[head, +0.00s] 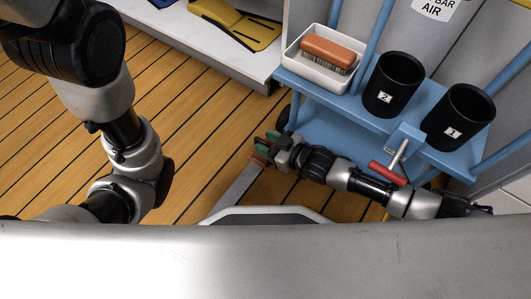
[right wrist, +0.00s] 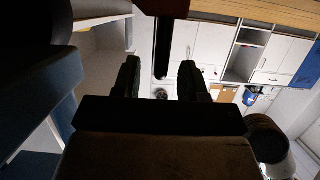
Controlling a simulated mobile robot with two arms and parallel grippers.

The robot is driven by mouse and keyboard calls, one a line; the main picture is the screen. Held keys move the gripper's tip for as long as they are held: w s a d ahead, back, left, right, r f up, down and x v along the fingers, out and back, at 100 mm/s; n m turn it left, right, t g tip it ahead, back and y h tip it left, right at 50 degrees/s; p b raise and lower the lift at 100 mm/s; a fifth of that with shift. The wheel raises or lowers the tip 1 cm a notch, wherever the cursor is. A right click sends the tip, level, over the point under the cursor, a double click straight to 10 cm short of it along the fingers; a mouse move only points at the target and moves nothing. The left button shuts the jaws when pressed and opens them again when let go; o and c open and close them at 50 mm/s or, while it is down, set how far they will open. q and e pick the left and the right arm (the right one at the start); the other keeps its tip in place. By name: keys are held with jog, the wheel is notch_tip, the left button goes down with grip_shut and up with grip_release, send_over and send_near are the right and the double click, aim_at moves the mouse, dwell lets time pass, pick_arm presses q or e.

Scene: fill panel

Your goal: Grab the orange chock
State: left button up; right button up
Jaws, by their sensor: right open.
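My right gripper (head: 264,147) reaches left, low beside the blue cart, with its fingers apart. A small orange-brown patch (head: 257,160) shows right at its fingertips; I cannot tell whether this is the orange chock or whether the fingers touch it. No other chock is clear in the head view. In the right wrist view the two dark fingers of the right gripper (right wrist: 160,64) stand apart, and a dark upright bar (right wrist: 163,45) shows between and beyond them. No orange chock can be made out there. My left gripper is outside the view.
The blue cart (head: 335,135) carries two black cups (head: 392,84) (head: 458,117) and a white tray (head: 290,57) with an orange brush (head: 328,52). A red-handled clamp (head: 388,172) is close to my right forearm. Wooden floor (head: 200,100) lies open to the left.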

jog(key=shift+b+x, duration=0.4)
jog(key=shift+x, duration=0.55)
grip_shut()
jog(key=shift+r, duration=0.1)
